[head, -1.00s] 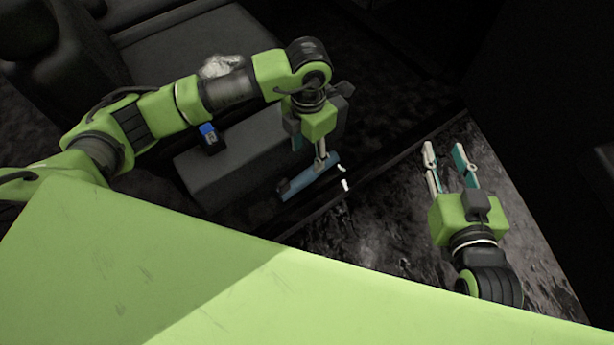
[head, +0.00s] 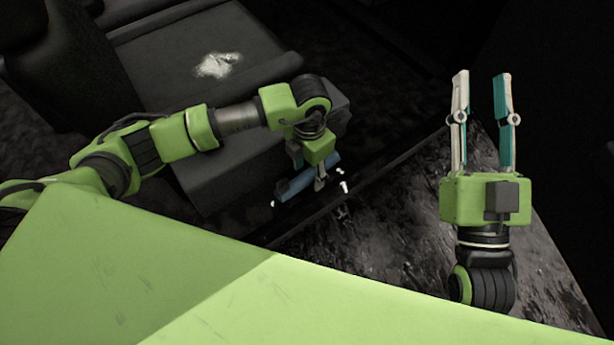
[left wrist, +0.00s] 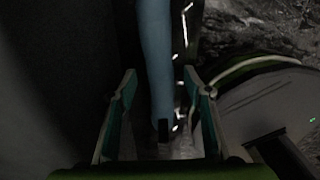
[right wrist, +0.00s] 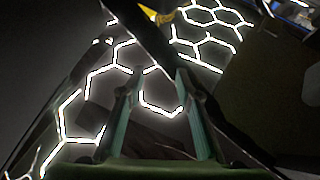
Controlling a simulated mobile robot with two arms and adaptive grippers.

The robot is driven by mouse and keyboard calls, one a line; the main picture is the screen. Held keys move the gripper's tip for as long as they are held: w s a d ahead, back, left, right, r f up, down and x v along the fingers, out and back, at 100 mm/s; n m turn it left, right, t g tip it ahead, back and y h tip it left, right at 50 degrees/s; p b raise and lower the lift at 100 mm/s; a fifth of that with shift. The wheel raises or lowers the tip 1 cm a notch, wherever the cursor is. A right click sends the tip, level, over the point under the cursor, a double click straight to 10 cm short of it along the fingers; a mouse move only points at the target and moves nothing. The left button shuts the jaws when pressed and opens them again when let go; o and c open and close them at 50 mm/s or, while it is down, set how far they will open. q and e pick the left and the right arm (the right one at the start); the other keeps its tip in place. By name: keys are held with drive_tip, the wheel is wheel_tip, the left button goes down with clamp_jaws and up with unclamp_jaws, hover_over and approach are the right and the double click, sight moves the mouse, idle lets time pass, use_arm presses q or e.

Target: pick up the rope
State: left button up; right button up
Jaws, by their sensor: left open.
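I cannot clearly make out a rope. A long blue bar-like thing (head: 296,186) lies low beside the seat; in the left wrist view it runs lengthwise between my left fingers (left wrist: 157,45). My left gripper (head: 319,183) is at this blue thing, open, with one finger on either side in the left wrist view. Whether the fingers touch it is hard to tell. My right gripper (head: 483,77) is open and empty in the head view, pointing away at the right; its fingers also show apart in the right wrist view (right wrist: 158,78).
A dark seat (head: 170,75) bears a white crumpled thing (head: 218,65). Small white bits (head: 343,187) lie by the blue thing. Dark rough flooring (head: 370,220) spreads at lower right. The right wrist view shows bright hexagon-shaped lights (right wrist: 160,105).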

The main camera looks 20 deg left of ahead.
use_arm(q)
drive_tip(key=shift+f, duration=0.35)
drive_tip(key=c, duration=1.3)
drive_tip(key=shift+o, duration=0.2)
drive_tip(key=shift+r, duration=0.2)
